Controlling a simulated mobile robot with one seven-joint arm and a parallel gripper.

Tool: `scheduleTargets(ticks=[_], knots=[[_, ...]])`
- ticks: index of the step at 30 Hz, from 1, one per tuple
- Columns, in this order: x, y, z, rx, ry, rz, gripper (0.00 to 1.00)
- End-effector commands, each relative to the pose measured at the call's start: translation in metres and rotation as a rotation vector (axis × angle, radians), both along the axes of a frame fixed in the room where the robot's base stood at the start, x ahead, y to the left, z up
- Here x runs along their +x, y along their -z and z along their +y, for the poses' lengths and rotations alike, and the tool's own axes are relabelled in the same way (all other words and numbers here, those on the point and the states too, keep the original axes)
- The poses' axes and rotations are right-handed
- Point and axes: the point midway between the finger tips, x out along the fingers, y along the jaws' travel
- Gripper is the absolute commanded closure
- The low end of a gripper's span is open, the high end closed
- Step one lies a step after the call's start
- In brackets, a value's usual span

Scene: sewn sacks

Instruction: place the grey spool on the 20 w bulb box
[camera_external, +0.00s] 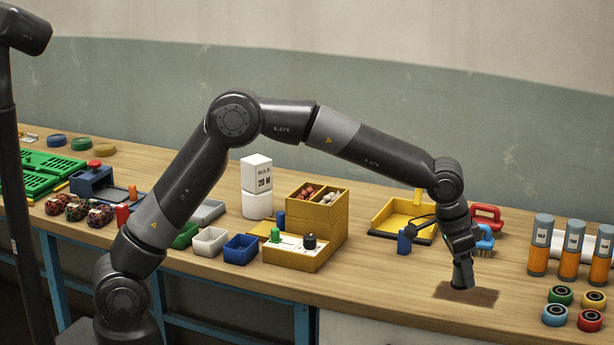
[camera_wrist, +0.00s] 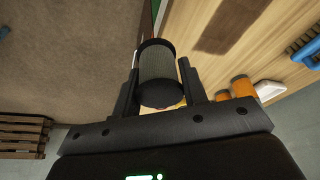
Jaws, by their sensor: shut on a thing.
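The grey spool (camera_wrist: 158,66), a grey cylinder with black ends, is between the two fingers of my gripper (camera_wrist: 160,88) in the wrist view. My gripper (camera_external: 463,262) is shut on it. In the external view my gripper points down over the right part of the bench, low above a dark brown patch. The fingers and spool are small and dark there. The 20 W bulb box (camera_external: 257,172) is white, with its label facing the camera. It sits on another white block (camera_external: 257,205) at the middle back, far left of my gripper, and its top is bare.
A yellow organiser (camera_external: 318,218) stands right of the bulb box. A yellow tray (camera_external: 392,215), a red clamp-like thing (camera_external: 487,215) and a blue brush (camera_external: 484,238) lie behind my gripper. Several orange-and-grey tubes (camera_external: 539,260) and coloured rings (camera_external: 590,320) are at the right.

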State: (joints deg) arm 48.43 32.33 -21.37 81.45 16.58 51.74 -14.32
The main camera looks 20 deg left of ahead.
Motion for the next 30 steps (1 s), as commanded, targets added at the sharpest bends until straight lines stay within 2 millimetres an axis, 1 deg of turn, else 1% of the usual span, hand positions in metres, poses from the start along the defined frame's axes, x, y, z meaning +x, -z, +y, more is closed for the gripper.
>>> scheduleTargets(ticks=[2,5,8,9,11,12,14,15,17,18,20,21,23,24,26,27,29,30], knots=[[0.005,-0.001,0.003,0.0,-0.012,0.0,0.83],[0.023,-0.007,0.014,0.001,-0.053,-0.002,0.83],[0.055,-0.016,0.037,0.002,-0.13,-0.004,0.83],[0.07,-0.02,0.049,0.003,-0.17,-0.004,0.83],[0.094,-0.028,0.07,0.006,-0.235,-0.004,0.83],[0.11,-0.033,0.085,0.006,-0.281,-0.005,0.83],[0.132,-0.041,0.108,0.008,-0.347,-0.005,0.83],[0.146,-0.046,0.124,0.009,-0.392,-0.005,0.83],[0.167,-0.054,0.149,0.009,-0.459,-0.006,0.83],[0.18,-0.059,0.167,0.01,-0.506,-0.006,0.83],[0.198,-0.067,0.193,0.01,-0.574,-0.005,0.83],[0.21,-0.072,0.211,0.011,-0.62,-0.006,0.83],[0.225,-0.08,0.239,0.011,-0.688,-0.005,0.83],[0.235,-0.085,0.257,0.01,-0.734,-0.005,0.83],[0.249,-0.094,0.287,0.011,-0.804,-0.005,0.83],[0.257,-0.099,0.307,0.011,-0.851,-0.006,0.83],[0.267,-0.107,0.337,0.011,-0.922,-0.004,0.83],[0.274,-0.112,0.358,0.01,-0.969,-0.005,0.83]])
